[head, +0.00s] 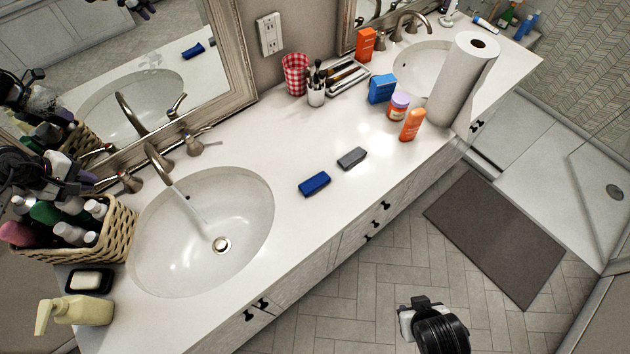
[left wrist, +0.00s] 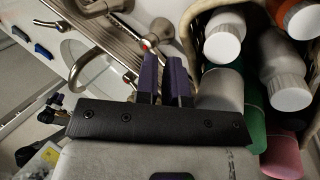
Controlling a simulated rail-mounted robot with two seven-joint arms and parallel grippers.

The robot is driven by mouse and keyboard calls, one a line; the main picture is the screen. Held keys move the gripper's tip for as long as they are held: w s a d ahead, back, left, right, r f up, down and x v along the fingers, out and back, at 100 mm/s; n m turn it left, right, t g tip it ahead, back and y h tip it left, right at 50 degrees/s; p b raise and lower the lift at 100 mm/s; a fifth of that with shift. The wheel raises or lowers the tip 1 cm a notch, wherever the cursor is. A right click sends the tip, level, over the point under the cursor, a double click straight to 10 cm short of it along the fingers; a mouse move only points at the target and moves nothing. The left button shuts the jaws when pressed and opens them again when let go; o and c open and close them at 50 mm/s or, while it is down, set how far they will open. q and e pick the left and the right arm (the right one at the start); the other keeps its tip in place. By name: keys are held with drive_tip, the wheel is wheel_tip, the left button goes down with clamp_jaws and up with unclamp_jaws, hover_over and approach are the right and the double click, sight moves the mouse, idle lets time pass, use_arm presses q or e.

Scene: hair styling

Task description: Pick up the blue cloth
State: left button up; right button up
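A small blue block-like piece, which I take as the blue cloth (head: 314,184), lies flat on the white counter (head: 285,150), right of the near sink. It also shows at the left of the left wrist view (left wrist: 43,52). Nothing touches it. My left gripper (head: 92,155) is at the left, by the near faucet and above the basket, well away from the cloth. In the left wrist view its two dark purple fingers (left wrist: 163,62) stand slightly apart with nothing between them. Part of my right arm shows at the bottom of the head view, its fingers hidden.
A grey piece (head: 352,158) lies just beyond the blue one. A wicker basket of bottles (head: 115,235) stands under my left arm, beside the near faucet (head: 155,160). Further right stand a blue box (head: 382,88), an orange bottle (head: 412,125) and a paper roll (head: 463,85).

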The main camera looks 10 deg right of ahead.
use_arm(q)
drive_tip(key=o, duration=1.2)
